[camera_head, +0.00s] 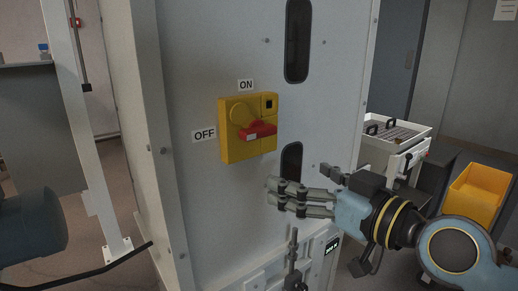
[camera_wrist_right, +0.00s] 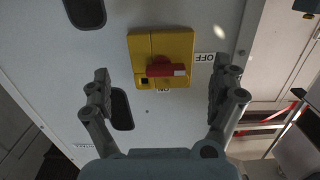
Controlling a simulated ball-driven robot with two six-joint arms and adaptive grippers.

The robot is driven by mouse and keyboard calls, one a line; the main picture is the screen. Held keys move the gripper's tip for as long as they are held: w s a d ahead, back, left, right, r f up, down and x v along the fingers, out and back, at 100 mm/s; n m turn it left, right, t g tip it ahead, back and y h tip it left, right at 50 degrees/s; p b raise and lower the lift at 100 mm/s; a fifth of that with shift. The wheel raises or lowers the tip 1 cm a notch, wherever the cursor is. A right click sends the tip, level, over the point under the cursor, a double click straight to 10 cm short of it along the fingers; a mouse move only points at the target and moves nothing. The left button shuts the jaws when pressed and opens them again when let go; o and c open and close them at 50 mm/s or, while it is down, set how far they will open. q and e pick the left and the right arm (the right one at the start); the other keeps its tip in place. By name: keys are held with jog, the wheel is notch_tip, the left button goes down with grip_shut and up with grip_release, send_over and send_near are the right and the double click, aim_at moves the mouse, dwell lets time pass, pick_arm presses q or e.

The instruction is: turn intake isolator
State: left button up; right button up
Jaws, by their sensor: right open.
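The intake isolator (camera_head: 230,150) is a yellow box on the light grey cabinet face, with a red handle (camera_head: 262,131). The handle lies roughly horizontal, with its pale-marked end towards the OFF label (camera_head: 204,135) at the left. The ON label (camera_head: 246,85) is above the box. In the right wrist view the isolator (camera_wrist_right: 175,45) appears upside down, its red handle (camera_wrist_right: 164,70) between the open fingers and its marked end towards OFF. My right gripper (camera_head: 272,194) is open and empty, below and right of the handle, apart from it. My left gripper is not in view.
The cabinet has dark oval slots (camera_head: 298,40) right of and below the isolator. A dark fitting (camera_head: 293,270) projects low on the cabinet. A white drawer unit (camera_head: 405,138) and a yellow bin (camera_head: 478,195) stand at the right. Space before the isolator is clear.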

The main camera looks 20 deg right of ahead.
jog(key=p, duration=0.1)
send_near(263, 132)
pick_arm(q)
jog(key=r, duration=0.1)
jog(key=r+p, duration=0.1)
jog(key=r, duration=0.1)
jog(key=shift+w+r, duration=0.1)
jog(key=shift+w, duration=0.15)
pick_arm(e)
jog(key=shift+t+y, duration=0.3)
jog(key=shift+t, duration=0.1)
jog(key=x, duration=1)
jog(key=shift+d+f, duration=0.1)
jog(key=shift+f, duration=0.3)
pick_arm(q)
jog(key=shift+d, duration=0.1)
pick_arm(e)
jog(key=c, duration=1.2)
jog(key=shift+o, duration=0.2)
